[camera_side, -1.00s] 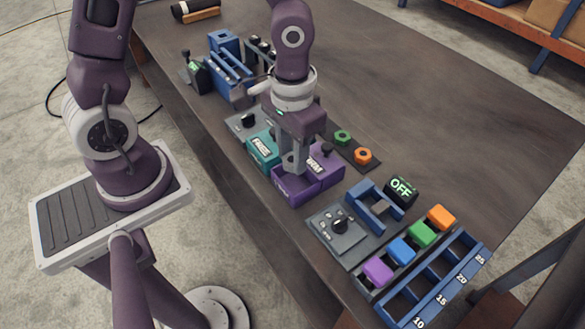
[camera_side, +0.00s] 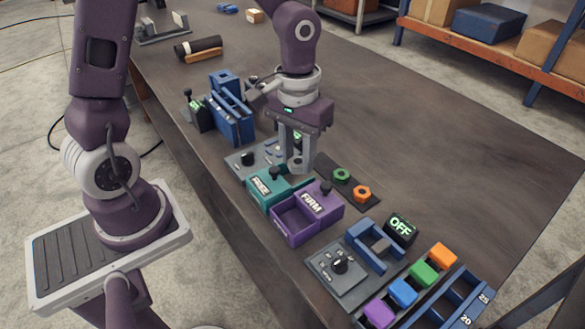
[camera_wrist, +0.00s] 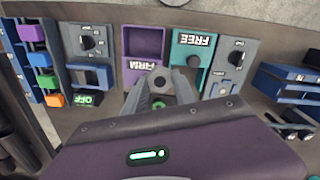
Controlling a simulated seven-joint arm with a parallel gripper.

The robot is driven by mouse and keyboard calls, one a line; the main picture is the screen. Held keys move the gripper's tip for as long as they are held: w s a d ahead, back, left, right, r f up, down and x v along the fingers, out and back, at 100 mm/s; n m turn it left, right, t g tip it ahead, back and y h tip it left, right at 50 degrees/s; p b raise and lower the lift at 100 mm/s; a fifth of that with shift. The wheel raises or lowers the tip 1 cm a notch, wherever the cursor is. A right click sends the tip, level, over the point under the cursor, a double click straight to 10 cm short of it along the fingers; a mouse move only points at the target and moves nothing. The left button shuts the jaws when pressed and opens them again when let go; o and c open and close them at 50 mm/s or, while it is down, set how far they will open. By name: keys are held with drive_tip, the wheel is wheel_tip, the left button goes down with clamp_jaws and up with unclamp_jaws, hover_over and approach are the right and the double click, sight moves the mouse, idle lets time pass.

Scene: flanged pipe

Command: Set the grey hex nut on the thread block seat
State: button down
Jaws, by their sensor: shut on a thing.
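My gripper (camera_side: 297,166) is shut on a small grey hex nut, which shows between the fingertips in the wrist view (camera_wrist: 159,83). In the side view the fingers mostly hide the nut. The gripper hangs above the bench behind the teal FREE box (camera_side: 268,190) and the purple FIRM box (camera_side: 293,222). The purple box's open compartment looks empty. A dark plate (camera_side: 350,184) to the right of the gripper carries a green hex piece (camera_side: 342,174) and an orange hex piece (camera_side: 361,193). I cannot tell which part is the thread block seat.
A grey dial panel (camera_side: 247,160) lies left of the gripper, beside a blue rack (camera_side: 231,112). At the front right are another dial panel (camera_side: 340,267), a blue bracket (camera_side: 375,236), an OFF display (camera_side: 400,229) and coloured blocks. The bench's far right is clear.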

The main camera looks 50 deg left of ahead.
drive_tip(key=w+a+f+n, duration=0.3)
drive_tip(key=w+a+n, duration=0.1)
drive_tip(key=a, duration=0.3)
drive_tip(key=n, duration=0.4)
hover_over(278, 148)
wheel_tip(278, 148, down, 3)
drive_tip(key=shift+f, duration=0.1)
drive_tip(key=shift+d+f, duration=0.1)
drive_tip(key=shift+f, duration=1.1)
drive_tip(key=shift+f, duration=0.5)
drive_tip(key=c, duration=0.6)
unclamp_jaws()
drive_tip(key=shift+o, duration=0.2)
